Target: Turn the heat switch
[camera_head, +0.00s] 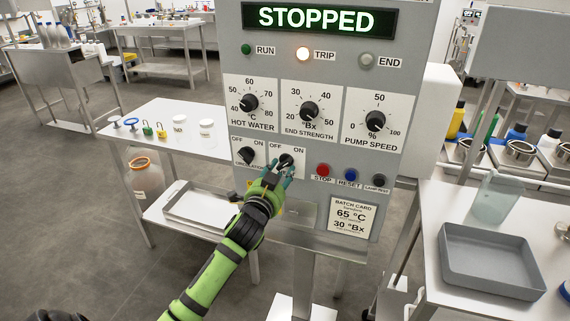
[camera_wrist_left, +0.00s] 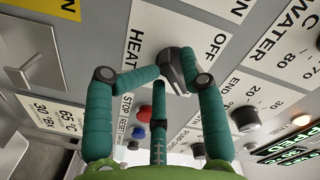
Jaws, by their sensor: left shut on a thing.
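The heat switch (camera_head: 286,159) is a black knob on the grey control panel, between OFF and ON marks. It also shows in the left wrist view (camera_wrist_left: 173,62), beside the HEAT label (camera_wrist_left: 136,43). My left gripper (camera_head: 279,172) reaches up to it from below, its teal fingers closed around the knob from both sides in the left wrist view (camera_wrist_left: 174,76). The fingers partly hide the knob, so I cannot tell exactly where it points. The display (camera_head: 318,20) reads STOPPED, and the TRIP lamp (camera_head: 303,53) is lit. My right gripper is not in view.
Another OFF/ON switch (camera_head: 246,155) sits just left of the heat switch. Red (camera_head: 323,170), blue (camera_head: 350,175) and black (camera_head: 378,181) buttons lie to the right. Three dials, including the hot water dial (camera_head: 249,102), are above. A grey tray (camera_head: 490,260) is on the right table.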

